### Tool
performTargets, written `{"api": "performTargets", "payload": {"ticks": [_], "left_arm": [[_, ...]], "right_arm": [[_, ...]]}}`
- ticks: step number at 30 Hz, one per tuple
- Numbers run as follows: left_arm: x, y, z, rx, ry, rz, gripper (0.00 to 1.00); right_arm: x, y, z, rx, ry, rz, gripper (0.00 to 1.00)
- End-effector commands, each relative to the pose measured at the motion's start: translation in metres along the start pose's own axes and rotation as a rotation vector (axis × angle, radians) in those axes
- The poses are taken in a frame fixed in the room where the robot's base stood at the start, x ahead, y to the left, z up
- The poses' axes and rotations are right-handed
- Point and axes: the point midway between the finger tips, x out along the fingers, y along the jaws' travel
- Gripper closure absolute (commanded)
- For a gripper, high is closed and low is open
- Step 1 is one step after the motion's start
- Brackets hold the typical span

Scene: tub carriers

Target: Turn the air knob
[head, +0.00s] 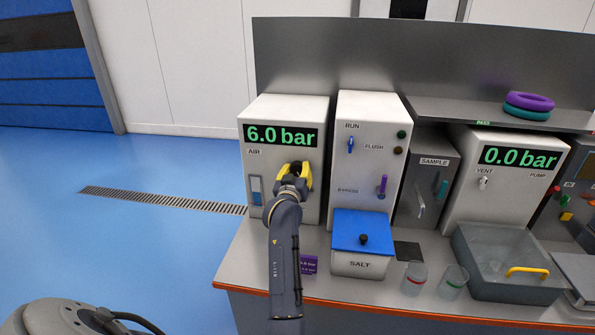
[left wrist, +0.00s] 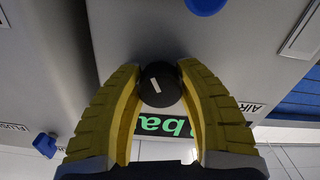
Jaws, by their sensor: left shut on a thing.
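The air knob (left wrist: 160,84) is a round black knob with a white mark, on the front of the white AIR box (head: 257,170). In the head view it is hidden behind my gripper. The box's display (head: 280,136) reads 6.0 bar in green. My left gripper (head: 295,170) has yellow fingers, and in the left wrist view they (left wrist: 160,88) are closed around the knob from both sides. My right gripper is in neither view.
Right of the AIR box stand a white RUN/FLUSH/BYPASS box (head: 370,150), a grey SAMPLE box (head: 432,180) and a VENT/PUMP box reading 0.0 bar (head: 475,205). A blue-lidded SALT box (head: 360,265), two cups (head: 414,278) and a grey tub (head: 500,240) are on the bench.

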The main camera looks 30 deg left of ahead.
Motion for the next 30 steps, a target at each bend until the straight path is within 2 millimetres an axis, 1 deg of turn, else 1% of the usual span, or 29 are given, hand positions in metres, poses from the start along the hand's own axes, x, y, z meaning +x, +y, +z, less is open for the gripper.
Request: {"api": "performTargets", "payload": {"ticks": [1,5,6,12,19,22,26,30], "left_arm": [[0.0,-0.002,0.007,0.003,-0.013,-0.003,0.94],[0.0,-0.002,0.007,0.004,-0.014,-0.003,0.94],[-0.001,-0.002,0.007,0.004,-0.014,-0.003,0.6],[0.0,-0.001,0.004,0.003,-0.009,-0.001,0.37],[0.0,0.0,0.002,0.002,-0.005,0.0,0.36],[0.0,0.001,-0.002,0.002,-0.003,0.0,0.36],[0.0,0.004,-0.015,0.002,-0.001,0.001,0.36],[0.0,0.01,-0.037,0.001,0.0,0.0,0.36]], "right_arm": [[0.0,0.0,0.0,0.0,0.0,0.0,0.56],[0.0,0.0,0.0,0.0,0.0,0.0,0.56],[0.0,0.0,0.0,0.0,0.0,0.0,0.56],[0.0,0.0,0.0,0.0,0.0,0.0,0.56],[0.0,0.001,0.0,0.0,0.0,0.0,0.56],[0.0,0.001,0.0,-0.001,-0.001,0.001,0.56],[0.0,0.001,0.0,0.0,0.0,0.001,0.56],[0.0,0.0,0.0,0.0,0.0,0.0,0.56]]}}
